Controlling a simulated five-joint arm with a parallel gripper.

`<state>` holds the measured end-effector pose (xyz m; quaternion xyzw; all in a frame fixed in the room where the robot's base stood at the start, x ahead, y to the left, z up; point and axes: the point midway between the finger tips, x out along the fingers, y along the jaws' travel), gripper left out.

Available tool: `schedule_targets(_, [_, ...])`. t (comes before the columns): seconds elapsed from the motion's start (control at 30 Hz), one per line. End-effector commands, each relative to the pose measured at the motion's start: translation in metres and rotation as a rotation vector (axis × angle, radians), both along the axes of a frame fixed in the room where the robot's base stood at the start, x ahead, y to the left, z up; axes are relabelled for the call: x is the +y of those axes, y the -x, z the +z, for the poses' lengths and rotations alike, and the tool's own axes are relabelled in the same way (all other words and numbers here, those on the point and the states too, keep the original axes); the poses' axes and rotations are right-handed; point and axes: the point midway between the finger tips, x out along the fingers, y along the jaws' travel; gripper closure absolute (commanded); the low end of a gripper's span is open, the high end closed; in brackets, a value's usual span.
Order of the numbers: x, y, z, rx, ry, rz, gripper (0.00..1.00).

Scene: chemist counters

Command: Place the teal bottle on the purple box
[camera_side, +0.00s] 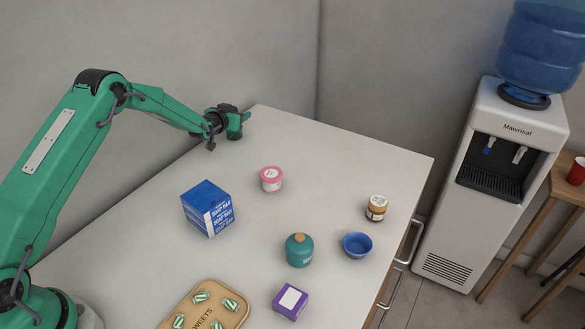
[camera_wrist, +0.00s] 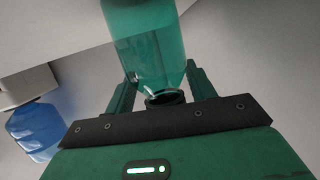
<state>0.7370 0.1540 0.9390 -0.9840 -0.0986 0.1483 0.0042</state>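In the wrist view a see-through teal bottle (camera_wrist: 152,45) with a dark ring at its near end lies between the two fingers of my gripper (camera_wrist: 160,85), which appear to press on its sides. In the side view my gripper (camera_side: 232,122) is raised near the counter's far left corner; the bottle is hard to tell from the green fingers there. The purple box (camera_side: 291,301) with a white top label stands at the counter's near right, with nothing on it. The wrist view does not show the purple box.
A round teal jar (camera_side: 299,251) with a tan lid stands behind the purple box. A blue bowl (camera_side: 357,245), brown jar (camera_side: 376,208), pink tub (camera_side: 271,179), blue soap box (camera_side: 207,209) and sweets tray (camera_side: 208,306) also stand on the counter (camera_side: 330,165). A water cooler (camera_side: 490,180) stands beyond.

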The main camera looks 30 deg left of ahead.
Motion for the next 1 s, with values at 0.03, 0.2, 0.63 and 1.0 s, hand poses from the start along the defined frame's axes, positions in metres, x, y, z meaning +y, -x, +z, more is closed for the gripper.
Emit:
schedule_targets(0.03, [0.000,0.000,0.000,-0.001,0.000,0.000,0.45])
schedule_targets(0.2, [0.000,0.000,-0.002,-0.001,0.000,0.000,0.45])
schedule_targets(0.63, [-0.004,0.021,0.004,-0.001,0.000,0.000,0.45])
schedule_targets(1.0, [-0.016,0.053,0.011,-0.001,0.002,-0.006,0.45])
